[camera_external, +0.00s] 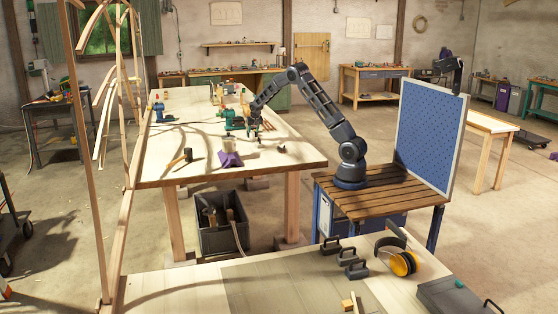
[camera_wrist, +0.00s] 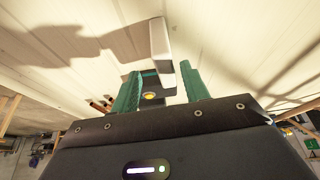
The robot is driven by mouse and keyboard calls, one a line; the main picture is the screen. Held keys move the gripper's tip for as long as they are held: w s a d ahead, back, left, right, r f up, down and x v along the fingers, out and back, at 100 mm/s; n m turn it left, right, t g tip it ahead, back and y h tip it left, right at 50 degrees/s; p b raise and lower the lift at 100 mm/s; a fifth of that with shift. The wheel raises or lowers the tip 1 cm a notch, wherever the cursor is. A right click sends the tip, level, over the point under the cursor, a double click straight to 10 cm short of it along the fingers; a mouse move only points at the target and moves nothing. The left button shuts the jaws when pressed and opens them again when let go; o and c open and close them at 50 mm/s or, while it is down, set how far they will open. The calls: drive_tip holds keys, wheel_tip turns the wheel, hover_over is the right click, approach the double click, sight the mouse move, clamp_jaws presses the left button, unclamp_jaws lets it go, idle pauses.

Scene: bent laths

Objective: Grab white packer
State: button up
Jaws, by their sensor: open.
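In the wrist view a white block with a grey side face (camera_wrist: 158,42), which looks like the white packer, stands out from the pale tabletop. Its near end reaches toward the gap between the green fingers of my gripper (camera_wrist: 160,82). The fingers are apart, one on each side of that gap. I cannot tell whether either finger touches the block. In the external view my gripper (camera_external: 254,129) is low over the large workbench, pointing down. The packer is too small to make out there for certain.
The workbench (camera_external: 290,160) also holds a purple object (camera_external: 229,158), a mallet (camera_external: 181,158), a blue tool (camera_external: 160,112) and a green tool (camera_external: 232,119) close to my gripper. A blue pegboard panel (camera_external: 428,135) stands on the right. The bench's front left is mostly clear.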

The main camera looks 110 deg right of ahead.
sight(252, 136)
drive_tip(key=shift+w+x, duration=0.15)
drive_tip(key=shift+x, duration=1.4)
drive_tip(key=shift+w+x, duration=0.2)
drive_tip(key=shift+x, duration=1.3)
drive_tip(key=shift+a, duration=0.1)
clamp_jaws()
